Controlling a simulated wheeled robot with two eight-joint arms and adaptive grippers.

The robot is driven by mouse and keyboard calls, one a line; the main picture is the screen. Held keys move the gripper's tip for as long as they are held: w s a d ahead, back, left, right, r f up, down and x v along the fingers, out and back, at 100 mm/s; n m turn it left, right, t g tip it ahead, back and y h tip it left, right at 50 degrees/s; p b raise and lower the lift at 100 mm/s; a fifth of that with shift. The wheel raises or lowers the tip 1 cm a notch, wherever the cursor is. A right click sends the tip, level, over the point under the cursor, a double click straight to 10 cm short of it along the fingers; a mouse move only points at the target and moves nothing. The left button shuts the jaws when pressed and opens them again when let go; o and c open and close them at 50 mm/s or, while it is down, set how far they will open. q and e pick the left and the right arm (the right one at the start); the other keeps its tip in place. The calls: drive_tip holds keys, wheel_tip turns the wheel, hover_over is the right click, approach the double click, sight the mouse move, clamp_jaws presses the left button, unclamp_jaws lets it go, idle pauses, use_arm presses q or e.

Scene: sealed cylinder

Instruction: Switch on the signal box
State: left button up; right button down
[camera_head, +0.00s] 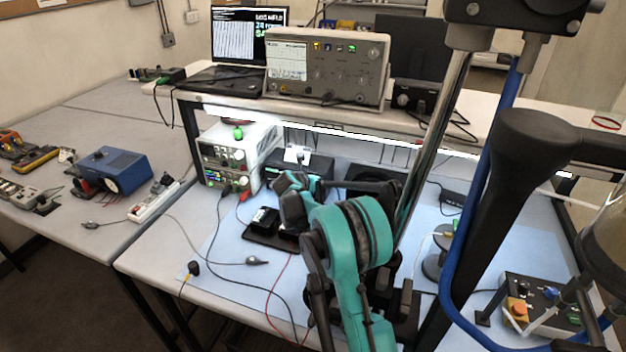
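A dark control box (540,297) with an orange knob (518,309), a green button and small switches stands at the lower right of the near bench. It is the likeliest signal box, though I can read no label on it. Grey rods and a blue hose partly cover its front. A teal and black arm of mine rises from the bottom centre, and its far end (292,190) reaches over the blue mat. That end is apart from the control box. Its fingers cannot be made out clearly. I see no second gripper clearly.
A metal pole (436,140) and blue hose (474,205) stand in front at the right, beside a clear cylinder (611,238). A white power supply (236,153) stands at the back left of the mat. An instrument (326,68) and laptop (247,35) sit on the shelf. Loose cables cross the mat.

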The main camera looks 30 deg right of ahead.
drive_tip(key=shift+r, duration=0.1)
use_arm(q)
drive_tip(key=shift+r+p, duration=0.4)
drive_tip(key=shift+p, duration=0.05)
use_arm(e)
drive_tip(key=shift+r, duration=0.75)
use_arm(q)
drive_tip(key=p+v, duration=0.2)
drive_tip(key=shift+s+a+r, duration=0.15)
drive_tip(key=shift+s+r, duration=0.1)
drive_tip(key=shift+s, duration=0.05)
use_arm(e)
drive_tip(key=v, duration=1.3)
drive_tip(key=shift+s+a, duration=0.15)
drive_tip(key=shift+a, duration=0.05)
